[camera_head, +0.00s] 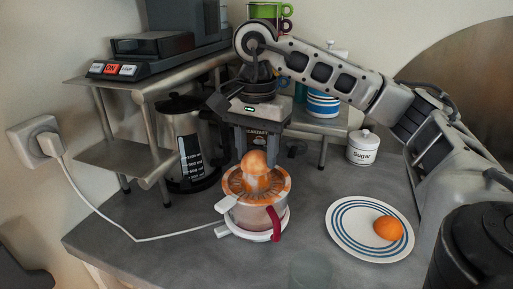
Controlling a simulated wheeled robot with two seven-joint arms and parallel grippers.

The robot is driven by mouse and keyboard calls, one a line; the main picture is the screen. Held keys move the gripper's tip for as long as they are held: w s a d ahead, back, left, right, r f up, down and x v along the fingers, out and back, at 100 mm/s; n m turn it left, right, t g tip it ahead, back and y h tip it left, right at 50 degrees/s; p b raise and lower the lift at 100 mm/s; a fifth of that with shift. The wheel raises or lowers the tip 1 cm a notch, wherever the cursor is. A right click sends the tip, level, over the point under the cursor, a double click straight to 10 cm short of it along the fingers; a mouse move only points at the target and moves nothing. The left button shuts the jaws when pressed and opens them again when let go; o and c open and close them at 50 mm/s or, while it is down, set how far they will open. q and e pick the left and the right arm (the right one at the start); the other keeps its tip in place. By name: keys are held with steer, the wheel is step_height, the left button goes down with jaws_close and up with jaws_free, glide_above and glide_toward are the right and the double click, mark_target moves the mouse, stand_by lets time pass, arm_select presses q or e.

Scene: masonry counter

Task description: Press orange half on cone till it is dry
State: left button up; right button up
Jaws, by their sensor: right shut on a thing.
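The citrus juicer (258,222) stands on the counter, with an orange strainer, a pale body and a red handle. An orange half (255,160) sits at the top of the cone, dome up. My right gripper (262,152) comes down over the juicer from above and is shut on this orange half. The fingers partly frame it, and the contact between fruit and cone is hard to see. A second orange piece (388,228) lies on a blue-striped plate (345,236) at the right. My left gripper is not in view.
A clear glass (310,269) stands at the front edge. A metal shelf (125,155) and a kettle-like jug (187,145) are behind left. A sugar jar (363,148) stands back right. A white cord (140,239) runs from the wall socket to the juicer.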

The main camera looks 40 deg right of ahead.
steer(key=shift+r+p, duration=2.6)
steer(key=shift+r, duration=0.85)
steer(key=shift+f, duration=0.1)
